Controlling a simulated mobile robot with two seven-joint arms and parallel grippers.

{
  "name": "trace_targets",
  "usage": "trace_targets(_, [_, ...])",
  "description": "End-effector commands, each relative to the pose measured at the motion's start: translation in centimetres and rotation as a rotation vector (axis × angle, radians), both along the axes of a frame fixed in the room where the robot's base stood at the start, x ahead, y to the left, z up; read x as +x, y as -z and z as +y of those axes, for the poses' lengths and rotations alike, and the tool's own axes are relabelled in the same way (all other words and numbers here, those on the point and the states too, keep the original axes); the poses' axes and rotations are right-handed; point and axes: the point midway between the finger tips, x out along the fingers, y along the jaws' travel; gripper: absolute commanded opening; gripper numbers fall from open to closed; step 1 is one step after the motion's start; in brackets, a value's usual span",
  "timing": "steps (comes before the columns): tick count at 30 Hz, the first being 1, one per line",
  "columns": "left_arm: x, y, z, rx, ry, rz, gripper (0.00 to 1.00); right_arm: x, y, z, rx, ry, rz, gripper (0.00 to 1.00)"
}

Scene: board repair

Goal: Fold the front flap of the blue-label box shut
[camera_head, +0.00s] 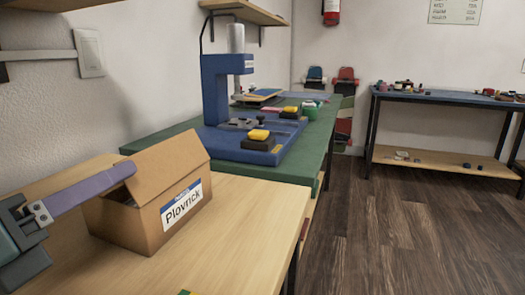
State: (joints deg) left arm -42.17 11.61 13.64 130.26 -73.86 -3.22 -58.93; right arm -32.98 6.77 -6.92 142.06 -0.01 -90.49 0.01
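The blue-label box (148,225) is a brown cardboard carton on the wooden table at the lower left. Its white label with a blue band (182,203) reads "Plovrick". A large flap (170,163) stands up and leans over the box top. The box mouth is partly open, and its inside is mostly hidden. My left gripper (127,170) comes in from the left, with its long purple part reaching over the box's left side to the flap's left edge. I cannot tell whether it touches the flap, or how its fingers stand. My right gripper is not in view.
The wooden table (245,215) is clear right of the box. Behind it, a green bench (305,165) carries a blue press (222,90) and a yellow-topped block (258,135). A wall switch (89,53) is at the upper left. Another workbench (445,97) stands at the right.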

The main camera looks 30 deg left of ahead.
Motion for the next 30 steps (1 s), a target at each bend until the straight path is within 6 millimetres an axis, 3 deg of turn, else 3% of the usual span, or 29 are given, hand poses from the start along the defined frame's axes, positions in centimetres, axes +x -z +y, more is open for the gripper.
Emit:
trace_targets(1, [0.9, -0.7, 0.1, 0.002, 0.002, -0.003, 0.34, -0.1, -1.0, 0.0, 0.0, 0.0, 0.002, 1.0])
trace_targets(6, [4.0, -0.7, 0.5, 0.003, 0.0, -0.003, 0.34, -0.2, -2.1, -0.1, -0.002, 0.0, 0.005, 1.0])
trace_targets(15, [7.8, -0.2, 0.8, -0.003, -0.002, -0.002, 0.34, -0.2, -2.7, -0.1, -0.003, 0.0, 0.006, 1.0])
trace_targets(26, [8.4, -0.1, 0.9, -0.004, -0.003, 0.0, 0.34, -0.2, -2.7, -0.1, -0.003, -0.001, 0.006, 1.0])
trace_targets(30, [8.4, -0.1, 0.9, -0.004, -0.002, 0.0, 0.2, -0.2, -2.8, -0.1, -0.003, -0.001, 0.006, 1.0])
